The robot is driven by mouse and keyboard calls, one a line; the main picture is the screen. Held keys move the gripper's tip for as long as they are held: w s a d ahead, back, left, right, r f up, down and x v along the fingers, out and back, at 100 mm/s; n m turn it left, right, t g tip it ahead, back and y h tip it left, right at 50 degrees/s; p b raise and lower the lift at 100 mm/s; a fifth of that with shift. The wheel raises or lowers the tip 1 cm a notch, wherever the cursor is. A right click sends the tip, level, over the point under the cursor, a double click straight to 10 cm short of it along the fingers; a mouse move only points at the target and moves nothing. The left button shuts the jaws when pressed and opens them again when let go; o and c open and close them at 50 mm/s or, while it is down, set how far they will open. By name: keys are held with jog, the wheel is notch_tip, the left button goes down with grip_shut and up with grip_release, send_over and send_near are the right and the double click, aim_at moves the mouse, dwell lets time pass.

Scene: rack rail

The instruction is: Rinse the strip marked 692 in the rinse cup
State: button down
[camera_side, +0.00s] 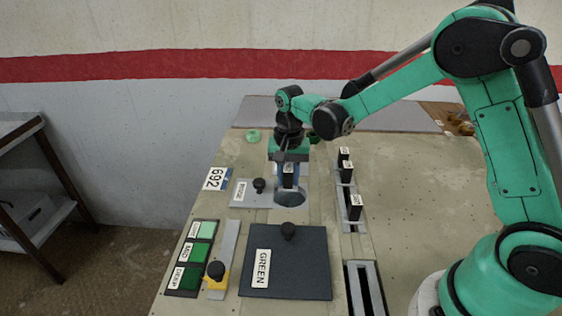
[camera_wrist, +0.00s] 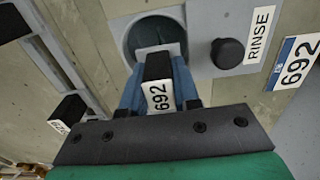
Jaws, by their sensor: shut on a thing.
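The strip marked 692 (camera_wrist: 159,96) has a black cap with a white label. My gripper (camera_wrist: 157,80) is shut on it, with blue fingers on both sides of the cap. In the side view my gripper (camera_side: 288,176) points down over the rinse cup (camera_side: 289,198), a round dark opening in a grey plate marked RINSE (camera_side: 250,201). The wrist view also shows the cup (camera_wrist: 150,30) just beyond the held strip. The strip's lower end is hidden by its cap and my fingers, so I cannot tell whether it is inside the cup.
A black knob (camera_side: 259,185) stands left of the cup, near a 692 card (camera_side: 217,179). Several black-capped strips (camera_side: 355,206) stand along a rail at right. A dark GREEN plate (camera_side: 286,265), a yellow slider (camera_side: 216,282) and green colour patches (camera_side: 190,254) lie in front.

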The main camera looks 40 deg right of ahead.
jog(key=shift+w+a, duration=0.3)
jog(key=shift+s+d, duration=0.1)
jog(key=shift+s+d, duration=0.75)
jog(key=shift+d, duration=0.05)
jog(key=shift+r, duration=0.15)
dwell(1.6)
jog(key=shift+w+a+r, duration=0.15)
jog(key=shift+r, duration=1.55)
jog(key=shift+w+a+r, duration=0.1)
jog(key=shift+a+r, duration=0.05)
jog(key=shift+r, duration=1.5)
jog(key=shift+w+a+r, duration=0.15)
jog(key=shift+r, duration=1.55)
